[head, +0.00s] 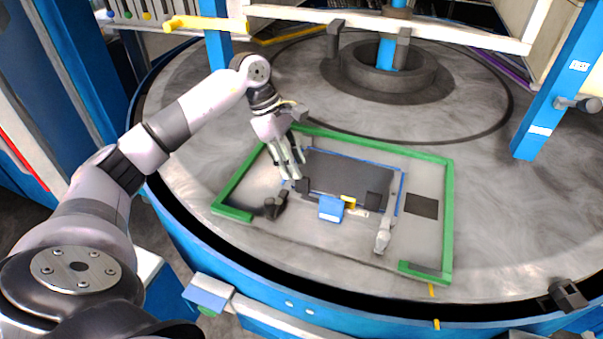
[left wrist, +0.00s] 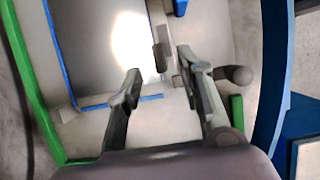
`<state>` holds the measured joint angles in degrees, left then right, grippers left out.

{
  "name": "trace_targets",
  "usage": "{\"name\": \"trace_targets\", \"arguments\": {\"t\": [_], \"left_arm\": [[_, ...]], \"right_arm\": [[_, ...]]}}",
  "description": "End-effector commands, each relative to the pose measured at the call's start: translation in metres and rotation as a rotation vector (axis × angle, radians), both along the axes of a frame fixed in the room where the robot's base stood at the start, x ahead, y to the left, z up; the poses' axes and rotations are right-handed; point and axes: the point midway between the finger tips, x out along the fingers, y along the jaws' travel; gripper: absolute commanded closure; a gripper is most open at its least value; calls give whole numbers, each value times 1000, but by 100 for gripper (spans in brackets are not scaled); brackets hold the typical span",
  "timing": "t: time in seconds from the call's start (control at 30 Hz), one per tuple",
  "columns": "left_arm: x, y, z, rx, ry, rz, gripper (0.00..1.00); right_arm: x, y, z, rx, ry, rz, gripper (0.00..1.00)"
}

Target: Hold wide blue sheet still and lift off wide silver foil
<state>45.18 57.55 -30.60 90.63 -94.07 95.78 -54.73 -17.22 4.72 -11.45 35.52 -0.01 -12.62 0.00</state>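The wide silver foil (head: 345,172) looks like a flat dark grey panel inside the green frame; in the left wrist view it is a grey surface (left wrist: 95,45) with a bright glare. A thin blue edge of the wide blue sheet (head: 403,190) shows around it and also in the left wrist view (left wrist: 58,50). My left gripper (head: 292,172) points down at the foil's left edge. My right gripper is not seen.
The green frame (head: 453,200) surrounds the sheets on a round grey table (head: 510,220). A blue block (head: 331,208), a yellow piece (head: 348,202), a dark clamp (head: 273,207) and a grey clamp (head: 383,237) stand along the near side. A dark square (head: 422,206) lies right.

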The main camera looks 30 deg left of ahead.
Motion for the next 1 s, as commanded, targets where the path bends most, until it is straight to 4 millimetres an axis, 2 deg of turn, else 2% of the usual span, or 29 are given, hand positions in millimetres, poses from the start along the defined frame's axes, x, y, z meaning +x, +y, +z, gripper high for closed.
{"name": "trace_targets", "arguments": {"t": [0.2,0.4,0.73,1.0], "left_arm": [[3,-14,-32,-3,2,-1,65],[5,-20,-47,-1,0,-1,65],[5,-20,-50,-1,0,0,66],[5,-20,-50,-1,0,0,84]], "right_arm": [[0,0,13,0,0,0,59],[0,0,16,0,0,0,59],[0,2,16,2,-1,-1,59],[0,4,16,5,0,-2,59]]}}
